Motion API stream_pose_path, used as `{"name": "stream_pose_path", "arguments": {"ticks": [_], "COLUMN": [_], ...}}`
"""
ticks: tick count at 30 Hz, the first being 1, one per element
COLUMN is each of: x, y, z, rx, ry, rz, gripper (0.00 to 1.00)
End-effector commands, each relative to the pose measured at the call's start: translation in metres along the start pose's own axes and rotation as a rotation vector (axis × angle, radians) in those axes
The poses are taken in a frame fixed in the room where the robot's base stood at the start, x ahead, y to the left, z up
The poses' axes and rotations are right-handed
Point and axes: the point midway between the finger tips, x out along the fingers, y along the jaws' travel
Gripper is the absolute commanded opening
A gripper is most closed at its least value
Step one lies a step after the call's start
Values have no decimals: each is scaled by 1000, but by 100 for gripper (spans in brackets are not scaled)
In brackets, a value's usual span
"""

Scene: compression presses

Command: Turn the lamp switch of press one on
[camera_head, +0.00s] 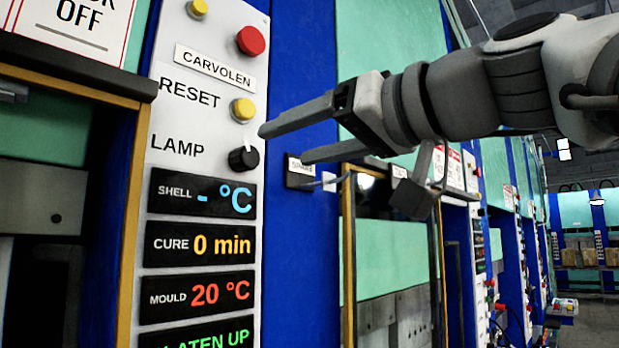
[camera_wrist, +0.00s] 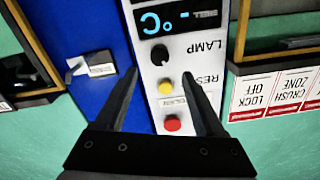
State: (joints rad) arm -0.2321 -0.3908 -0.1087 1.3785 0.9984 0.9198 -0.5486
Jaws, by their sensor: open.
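The lamp switch is a black round knob (camera_head: 243,158) beside the printed word LAMP on a light grey control panel (camera_head: 210,125). In the head view a white mark shows near its upper edge. The knob also shows in the wrist view (camera_wrist: 160,55), where the panel appears upside down. My gripper (camera_head: 284,144) is open and empty, its fingers reaching leftward toward the panel, just right of the knob. In the wrist view the knob lies between and beyond the fingertips (camera_wrist: 160,72). The fingers look clear of the knob. No press number is readable.
A yellow RESET button (camera_head: 243,109) sits directly above the knob, with a red button (camera_head: 250,40) higher up. Lit displays (camera_head: 205,195) lie below. A small labelled plate (camera_head: 299,172) is on the blue frame to the right. More presses recede rightward.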

Motion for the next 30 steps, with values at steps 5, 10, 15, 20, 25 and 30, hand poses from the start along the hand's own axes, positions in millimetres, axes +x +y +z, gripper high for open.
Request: {"name": "stream_pose_path", "arguments": {"ticks": [5,10,15,20,25,30], "x": [39,65,78,80,80,79], "y": [0,0,0,0,0,0], "z": [-2,-2,-1,0,0,0], "rx": [2,2,1,1,1,0], "ry": [-3,-2,-1,0,0,0], "rz": [1,0,0,1,1,1], "gripper": [71,71,71,71,67,37]}}
